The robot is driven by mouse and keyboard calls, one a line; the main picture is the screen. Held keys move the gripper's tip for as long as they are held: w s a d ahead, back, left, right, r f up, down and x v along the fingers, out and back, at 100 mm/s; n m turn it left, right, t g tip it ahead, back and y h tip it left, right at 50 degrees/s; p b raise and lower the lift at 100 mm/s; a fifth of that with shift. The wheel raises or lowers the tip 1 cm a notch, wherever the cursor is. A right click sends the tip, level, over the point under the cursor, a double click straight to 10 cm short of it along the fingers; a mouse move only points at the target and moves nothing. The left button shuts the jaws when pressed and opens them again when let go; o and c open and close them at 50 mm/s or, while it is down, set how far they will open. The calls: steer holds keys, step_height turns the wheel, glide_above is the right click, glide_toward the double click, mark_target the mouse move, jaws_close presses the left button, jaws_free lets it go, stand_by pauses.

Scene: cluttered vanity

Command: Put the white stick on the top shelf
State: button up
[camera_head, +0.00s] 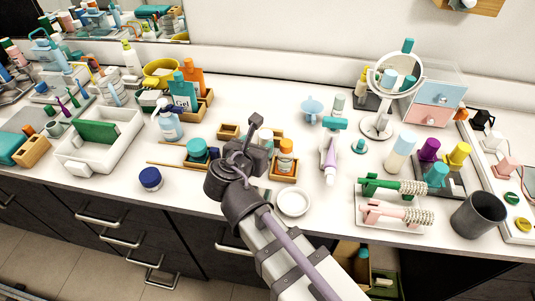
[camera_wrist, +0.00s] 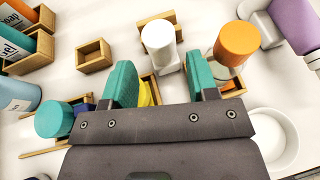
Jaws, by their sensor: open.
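A white capped stick (camera_wrist: 158,38) stands upright in the wrist view, its lower part near a small wooden holder. It lies just beyond the gap between the teal fingers of my gripper (camera_wrist: 160,78). The fingers are apart, with nothing visibly gripped; I cannot tell whether either touches the stick. In the head view my gripper (camera_head: 255,138) is over the middle of the counter and mostly hides the stick. A wooden wall shelf (camera_head: 480,6) shows only partly at the top right; I cannot tell whether it is the top shelf.
An orange-capped bottle (camera_head: 285,152) stands in a wooden tray close to the right of my gripper. A teal-lidded jar (camera_head: 197,150) is to its left, a white dish (camera_head: 293,203) in front. A round mirror (camera_head: 397,72) stands at the back right. Bare counter shows at the front left.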

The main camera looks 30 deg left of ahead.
mark_target(263, 140)
steer(key=b+x, duration=0.2)
steer(key=x, duration=0.3)
steer(key=shift+a+f, duration=0.1)
steer(key=shift+f, duration=0.15)
steer(key=shift+w, duration=0.2)
steer(key=shift+r, duration=0.1)
jaws_close()
step_height(263, 140, up, 10)
steer(key=p, duration=1)
steer(key=shift+r, duration=0.2)
steer(key=shift+f, duration=0.1)
